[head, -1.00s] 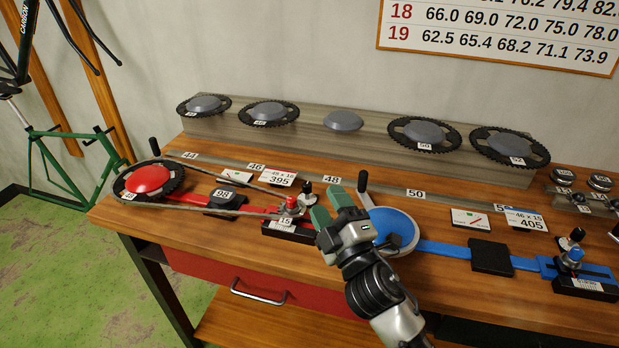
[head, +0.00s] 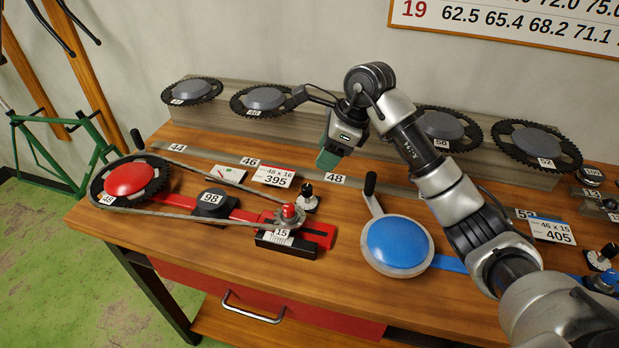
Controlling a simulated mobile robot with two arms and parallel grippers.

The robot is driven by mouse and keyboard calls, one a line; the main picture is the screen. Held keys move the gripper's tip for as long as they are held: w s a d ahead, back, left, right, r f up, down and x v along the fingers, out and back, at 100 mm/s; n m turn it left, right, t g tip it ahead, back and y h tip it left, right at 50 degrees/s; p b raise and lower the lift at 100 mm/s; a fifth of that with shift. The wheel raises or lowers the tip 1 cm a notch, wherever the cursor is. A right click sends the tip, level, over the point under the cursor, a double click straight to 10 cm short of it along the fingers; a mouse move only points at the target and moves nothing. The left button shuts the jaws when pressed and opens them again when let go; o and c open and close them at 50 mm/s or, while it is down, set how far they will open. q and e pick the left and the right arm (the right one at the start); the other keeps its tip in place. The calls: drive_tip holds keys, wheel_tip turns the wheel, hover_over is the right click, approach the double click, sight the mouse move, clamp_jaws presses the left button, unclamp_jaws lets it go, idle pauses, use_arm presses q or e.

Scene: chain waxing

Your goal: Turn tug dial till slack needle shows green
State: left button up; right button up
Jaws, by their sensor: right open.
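The red jig (head: 318,236) lies on the bench, with a chain (head: 205,208) looped around the chainring marked 48 (head: 109,192) and the small cog marked 15 (head: 291,217). A black knob with a pale base (head: 307,200), perhaps the tug dial, stands beside the cog. A small white gauge card (head: 226,173) with green and red marks lies behind the chain; its needle reading is too small to tell. My right gripper (head: 327,160), green-tipped and open, points down above the bench, behind the knob and apart from it. My left gripper is not in view.
A blue jig with a disc (head: 397,242) and crank (head: 370,184) stands to the right. Chainrings (head: 264,98) line the raised back ledge (head: 216,118). A card reading 395 (head: 273,175) lies behind the red jig. The bench front (head: 200,262) is clear.

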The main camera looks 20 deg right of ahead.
sight(308, 187)
drive_tip(key=p+x, duration=0.2)
drive_tip(key=x, duration=0.8)
drive_tip(key=shift+s+f, duration=0.15)
drive_tip(key=shift+f, duration=0.2)
drive_tip(key=c, duration=0.9)
